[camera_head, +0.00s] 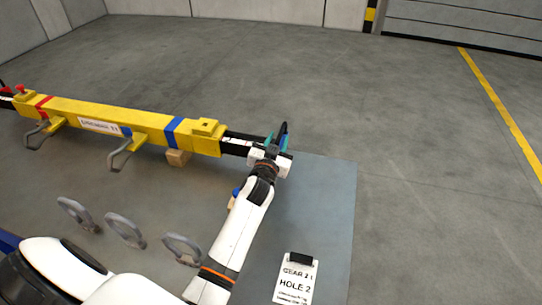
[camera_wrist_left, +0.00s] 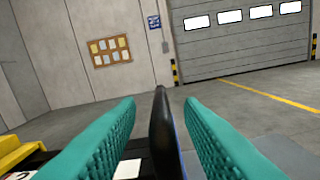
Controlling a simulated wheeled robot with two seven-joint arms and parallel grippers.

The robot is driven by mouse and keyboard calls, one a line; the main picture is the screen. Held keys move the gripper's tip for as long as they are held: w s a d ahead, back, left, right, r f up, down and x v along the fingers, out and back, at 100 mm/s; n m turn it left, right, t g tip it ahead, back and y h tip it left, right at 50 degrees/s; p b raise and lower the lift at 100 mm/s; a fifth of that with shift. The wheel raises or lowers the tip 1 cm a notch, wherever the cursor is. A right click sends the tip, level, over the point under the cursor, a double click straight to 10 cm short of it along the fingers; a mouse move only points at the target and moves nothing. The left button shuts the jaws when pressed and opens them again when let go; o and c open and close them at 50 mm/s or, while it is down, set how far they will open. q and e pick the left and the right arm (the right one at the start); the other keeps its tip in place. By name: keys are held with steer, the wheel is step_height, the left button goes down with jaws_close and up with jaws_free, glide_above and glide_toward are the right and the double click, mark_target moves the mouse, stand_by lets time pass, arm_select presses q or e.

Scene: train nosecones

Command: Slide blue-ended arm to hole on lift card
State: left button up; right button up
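The yellow lifting beam (camera_head: 135,118) lies at the left, with a blue band and a black inner arm (camera_head: 238,145) protruding from its right end. My left gripper (camera_head: 272,143) is at the outer end of that arm. In the left wrist view, its teal fingers (camera_wrist_left: 160,130) stand on either side of a dark upright handle (camera_wrist_left: 162,125), with gaps at the tips, so it looks open around the handle. The lift card (camera_head: 296,280) reads "GEAR 2" and "HOLE 2". The holes are not clear to see. My right gripper is out of view.
Grey shackles (camera_head: 124,230) stand in front of the beam. Hooks (camera_head: 120,155) hang at its near side, and a wooden block (camera_head: 178,157) is under it. A grey-blue mat (camera_head: 325,210) lies at the right. The floor beyond is clear.

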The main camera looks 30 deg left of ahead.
arm_select(q)
steer(key=b+v, duration=0.1)
steer(key=v, duration=0.8)
